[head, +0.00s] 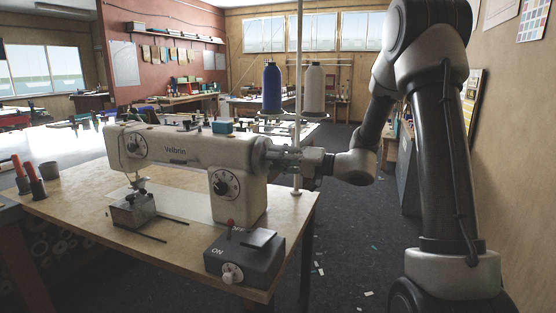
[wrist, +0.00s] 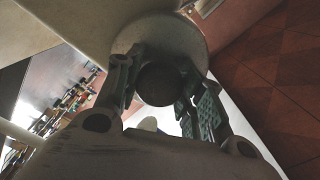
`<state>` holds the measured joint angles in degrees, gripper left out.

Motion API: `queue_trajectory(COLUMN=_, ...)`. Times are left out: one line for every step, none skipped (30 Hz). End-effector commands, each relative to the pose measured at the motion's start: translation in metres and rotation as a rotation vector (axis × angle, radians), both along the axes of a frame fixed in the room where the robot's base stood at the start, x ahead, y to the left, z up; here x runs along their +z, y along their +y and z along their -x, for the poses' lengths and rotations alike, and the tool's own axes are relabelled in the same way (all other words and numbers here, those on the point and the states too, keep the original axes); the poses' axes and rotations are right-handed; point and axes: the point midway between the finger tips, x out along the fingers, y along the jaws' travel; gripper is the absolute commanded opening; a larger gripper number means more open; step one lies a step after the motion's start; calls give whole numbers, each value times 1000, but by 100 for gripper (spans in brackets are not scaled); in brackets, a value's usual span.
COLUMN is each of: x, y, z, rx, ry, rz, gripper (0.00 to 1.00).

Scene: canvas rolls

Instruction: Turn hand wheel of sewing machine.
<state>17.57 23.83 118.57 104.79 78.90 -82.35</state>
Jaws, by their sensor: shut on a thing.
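The cream sewing machine (head: 175,150), marked Velbrin, stands on a wooden table. Its hand wheel (head: 261,158) is at the right end of the machine, partly hidden by my gripper. In the wrist view the hand wheel (wrist: 172,33) is a pale round disc with a dark round hub (wrist: 160,84) at its middle. My gripper (head: 277,160) reaches in from the right, level with the wheel. In the wrist view my gripper (wrist: 163,88) has its two fingers on either side of the hub, shut on it.
A dark control box (head: 245,258) with a white knob and red button sits at the table's front right. A thread stand pole (head: 298,100) rises close by my wrist, with a blue spool (head: 271,88) and a white spool (head: 314,90). The floor right of the table is mostly clear.

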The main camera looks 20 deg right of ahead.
Motion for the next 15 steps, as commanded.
queue_trajectory(x=0, y=0, z=0, rx=0, ry=13, rz=-8, gripper=15)
queue_trajectory(x=0, y=0, z=0, rx=0, ry=23, rz=-16, gripper=15)
queue_trajectory(x=0, y=0, z=0, rx=0, ry=39, rz=-27, gripper=15)
queue_trajectory(x=0, y=0, z=0, rx=0, ry=52, rz=-37, gripper=15)
queue_trajectory(x=0, y=0, z=0, rx=0, ry=66, rz=-47, gripper=15)
queue_trajectory(x=0, y=0, z=0, rx=0, ry=89, rz=-63, gripper=15)
queue_trajectory(x=0, y=0, z=0, rx=0, ry=106, rz=-76, gripper=15)
queue_trajectory(x=0, y=0, z=0, rx=0, ry=124, rz=-89, gripper=15)
queue_trajectory(x=0, y=0, z=0, rx=0, ry=151, rz=-109, gripper=15)
queue_trajectory(x=0, y=0, z=0, rx=-1, ry=173, rz=-123, gripper=15)
queue_trajectory(x=0, y=0, z=0, rx=-1, ry=195, rz=-140, gripper=15)
queue_trajectory(x=0, y=0, z=0, rx=-1, ry=224, rz=-161, gripper=15)
queue_trajectory(x=0, y=0, z=0, rx=-1, ry=248, rz=-178, gripper=15)
queue_trajectory(x=0, y=0, z=0, rx=-1, ry=271, rz=-195, gripper=15)
queue_trajectory(x=0, y=0, z=0, rx=-1, ry=302, rz=-217, gripper=15)
